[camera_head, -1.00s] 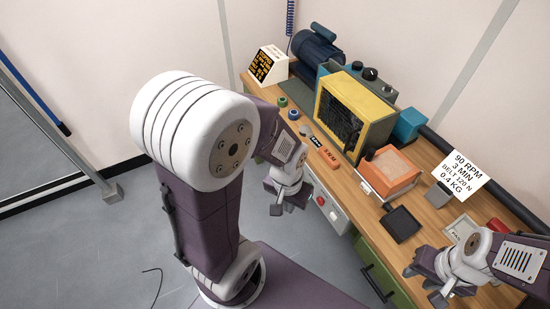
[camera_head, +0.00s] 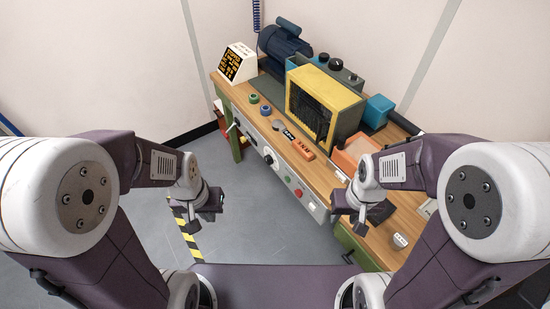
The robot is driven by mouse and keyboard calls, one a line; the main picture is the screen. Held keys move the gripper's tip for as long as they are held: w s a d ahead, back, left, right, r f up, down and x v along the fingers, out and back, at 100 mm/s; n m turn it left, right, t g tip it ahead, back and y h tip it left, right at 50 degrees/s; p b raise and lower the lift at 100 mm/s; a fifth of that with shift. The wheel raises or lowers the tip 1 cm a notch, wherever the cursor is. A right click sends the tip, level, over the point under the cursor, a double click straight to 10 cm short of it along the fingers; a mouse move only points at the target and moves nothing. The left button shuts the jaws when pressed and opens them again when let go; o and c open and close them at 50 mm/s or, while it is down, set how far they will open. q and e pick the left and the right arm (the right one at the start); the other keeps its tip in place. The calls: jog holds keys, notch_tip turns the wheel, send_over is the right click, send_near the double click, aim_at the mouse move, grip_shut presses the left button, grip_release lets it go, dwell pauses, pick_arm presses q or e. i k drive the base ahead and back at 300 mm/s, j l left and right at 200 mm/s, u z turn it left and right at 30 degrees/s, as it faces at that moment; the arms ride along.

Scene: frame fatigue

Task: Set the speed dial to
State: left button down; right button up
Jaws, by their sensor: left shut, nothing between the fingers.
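A front control panel (camera_head: 250,140) runs along the bench edge. It has a dark round knob (camera_head: 268,158), a green button (camera_head: 287,179) and a red button (camera_head: 298,192). More dark knobs (camera_head: 335,64) sit on the blue-grey box behind the yellow-framed unit. I cannot tell which knob is the speed dial, and no setting is readable. My left gripper (camera_head: 209,207) is shut and empty over the floor, in front of the bench and apart from the panel.
The yellow-framed unit (camera_head: 343,91), a blue motor (camera_head: 284,40) and a white display box (camera_head: 238,65) stand on the wooden bench. An orange box (camera_head: 352,154), an orange tool (camera_head: 303,148) and small rings (camera_head: 265,110) lie nearer.

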aim_at(268, 159)
jog(key=i+j, duration=0.2)
jog(key=j, duration=0.2)
jog(key=i+j, duration=0.2)
jog(key=j, duration=0.2)
jog(key=i+j+z, duration=0.1)
jog(key=j, duration=0.3)
jog(key=i, duration=0.1)
